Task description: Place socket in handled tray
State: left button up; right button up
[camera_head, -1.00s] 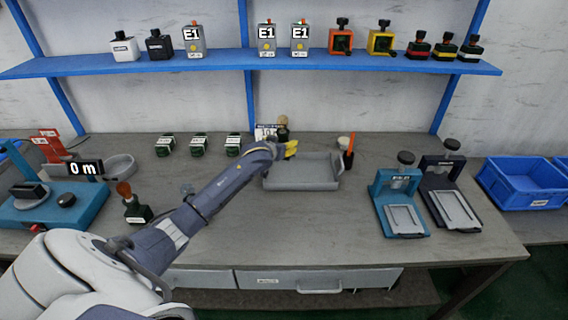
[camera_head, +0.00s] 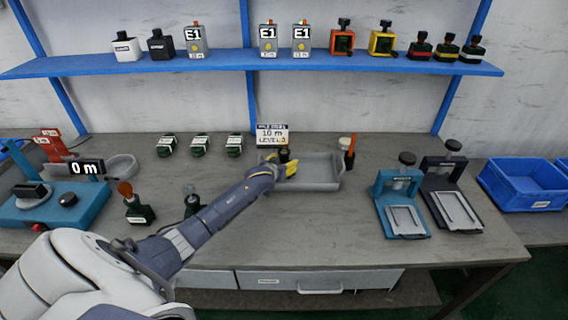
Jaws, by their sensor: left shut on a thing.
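The handled tray (camera_head: 322,184) is a grey, shallow tray at the back middle of the bench. My left gripper (camera_head: 285,169), with yellow fingers, reaches over the tray's left part. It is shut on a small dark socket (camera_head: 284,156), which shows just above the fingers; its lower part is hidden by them. The socket is over or inside the tray's left half; I cannot tell whether it touches the tray floor. The rest of the tray looks empty. My right gripper is not in view.
A sign (camera_head: 272,134) stands behind the tray, and an orange-handled tool (camera_head: 350,153) stands at its right end. Several dark green blocks (camera_head: 199,146) lie to the left. A teal press (camera_head: 402,205) and a blue crate (camera_head: 525,186) are at right.

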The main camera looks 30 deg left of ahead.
pick_arm(q)
jog(key=shift+f, duration=0.1)
jog(key=o, duration=1.3)
jog(key=shift+c, duration=0.2)
jog(key=shift+s, duration=0.1)
jog(key=v, duration=1.2)
jog(key=shift+r, duration=0.25)
